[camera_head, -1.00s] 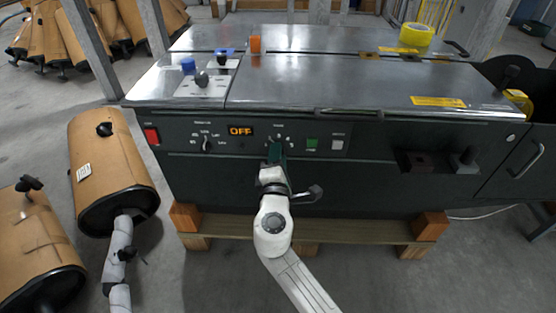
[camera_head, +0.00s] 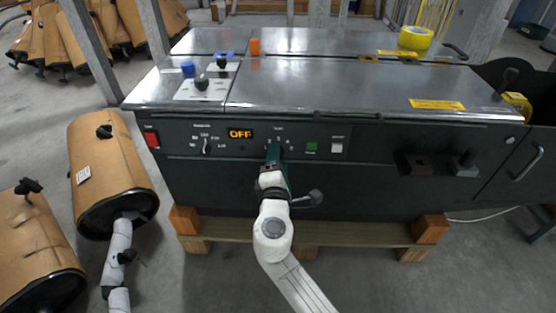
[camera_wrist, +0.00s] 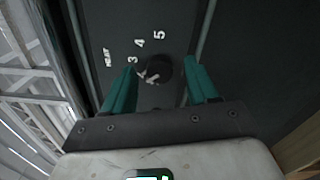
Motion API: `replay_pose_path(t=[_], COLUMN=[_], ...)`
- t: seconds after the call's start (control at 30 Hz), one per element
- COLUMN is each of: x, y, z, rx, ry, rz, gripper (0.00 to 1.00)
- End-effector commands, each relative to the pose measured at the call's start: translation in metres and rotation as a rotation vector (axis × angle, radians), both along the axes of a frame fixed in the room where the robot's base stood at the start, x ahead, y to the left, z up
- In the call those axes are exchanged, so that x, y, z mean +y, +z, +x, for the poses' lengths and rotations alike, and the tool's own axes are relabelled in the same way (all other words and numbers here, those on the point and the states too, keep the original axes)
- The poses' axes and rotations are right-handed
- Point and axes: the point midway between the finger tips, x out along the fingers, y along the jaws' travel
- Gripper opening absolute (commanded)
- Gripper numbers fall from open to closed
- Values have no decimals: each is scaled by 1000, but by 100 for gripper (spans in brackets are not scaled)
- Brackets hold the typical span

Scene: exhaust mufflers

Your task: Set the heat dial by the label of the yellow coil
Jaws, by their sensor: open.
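The heat dial (camera_wrist: 158,69) is a dark round knob on the machine's front panel, beside the printed word HEAT and the numerals 3, 4 and 5. Its pointer setting is unclear. My gripper (camera_wrist: 161,72) is open, with one green finger on each side of the dial; contact cannot be told. In the head view my gripper (camera_head: 273,152) is at the panel and covers most of the dial. The yellow coil (camera_head: 415,38) lies on the steel top at the back right. No writing on it is readable from here.
The panel also has an orange display reading OFF (camera_head: 240,133), a red switch (camera_head: 152,139), a selector knob (camera_head: 206,146), a green button (camera_head: 311,147) and a white switch (camera_head: 337,146). Brown-wrapped mufflers (camera_head: 110,175) lie on the floor at left.

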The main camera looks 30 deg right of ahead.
Motion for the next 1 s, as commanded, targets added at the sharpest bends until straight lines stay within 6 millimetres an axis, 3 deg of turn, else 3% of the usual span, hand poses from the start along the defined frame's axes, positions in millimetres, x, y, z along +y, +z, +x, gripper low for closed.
replay_pose_path(t=[0.5,0.7,1.0], x=[44,52,53], y=[0,0,-1], z=[-76,-90,-91], rx=[3,2,1], ry=[2,0,0], rz=[0,1,0], gripper=[59,59,59])
